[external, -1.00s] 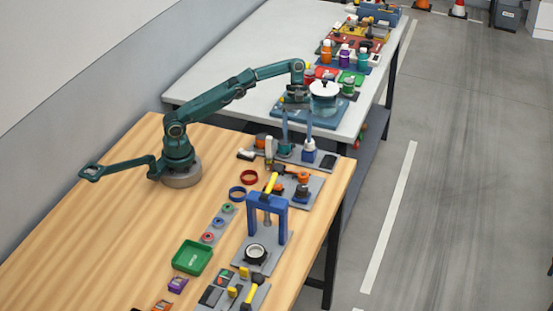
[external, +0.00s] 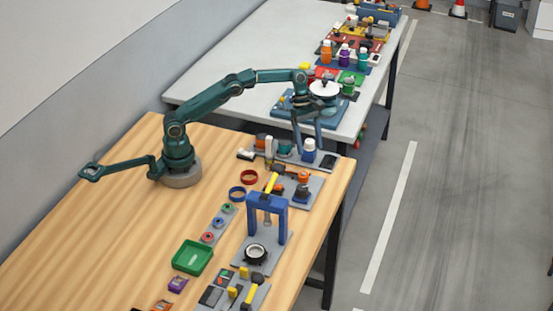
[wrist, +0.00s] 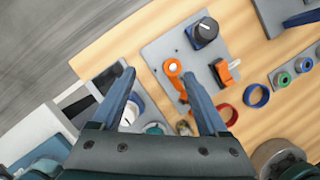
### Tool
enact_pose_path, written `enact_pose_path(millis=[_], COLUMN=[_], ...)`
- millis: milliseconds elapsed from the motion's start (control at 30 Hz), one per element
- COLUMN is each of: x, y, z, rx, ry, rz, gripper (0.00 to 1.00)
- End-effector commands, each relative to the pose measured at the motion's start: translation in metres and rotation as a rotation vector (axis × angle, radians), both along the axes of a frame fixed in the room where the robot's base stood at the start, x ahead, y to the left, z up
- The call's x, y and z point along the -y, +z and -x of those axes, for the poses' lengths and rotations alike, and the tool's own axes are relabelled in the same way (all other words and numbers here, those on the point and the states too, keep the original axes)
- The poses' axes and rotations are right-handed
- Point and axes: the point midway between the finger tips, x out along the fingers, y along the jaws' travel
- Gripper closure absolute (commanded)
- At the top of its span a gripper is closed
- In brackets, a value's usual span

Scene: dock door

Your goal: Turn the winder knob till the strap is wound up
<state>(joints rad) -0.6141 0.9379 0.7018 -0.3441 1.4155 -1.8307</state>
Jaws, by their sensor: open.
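On the grey board (wrist: 152,49) in the wrist view stand a round orange piece with a pale centre (wrist: 173,68) and an orange strip running from it, a dark knob on a blue base (wrist: 203,30), and an orange-and-black fitting (wrist: 223,70). I cannot tell for sure which is the winder or whether the orange strip is the strap. The orange piece (external: 303,177) and blue-based knob (external: 302,192) also show in the external view. My gripper (wrist: 159,74) is open and empty. Its right fingertip overlaps the orange strip in view; contact cannot be told.
A white-and-blue bottle (external: 308,150) stands near my fingers (external: 308,147) on a neighbouring board. Red (external: 249,177) and blue (external: 237,193) rings lie beside the grey board. A blue frame (external: 267,202) stands nearer the camera. The wooden table's left part (external: 95,230) is clear.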

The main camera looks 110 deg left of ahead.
Motion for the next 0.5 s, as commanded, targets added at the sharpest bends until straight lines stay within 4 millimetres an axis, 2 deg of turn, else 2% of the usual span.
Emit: enact_pose_path(millis=[133,300,500], x=[0.018,0.047,0.085], y=[-0.015,-0.027,-0.033], z=[-0.013,-0.015,-0.002], rx=[-0.002,0.019,0.038], ry=[0.254,0.474,0.554], rz=[0.002,0.007,0.009], gripper=[0.23,0.23,0.23])
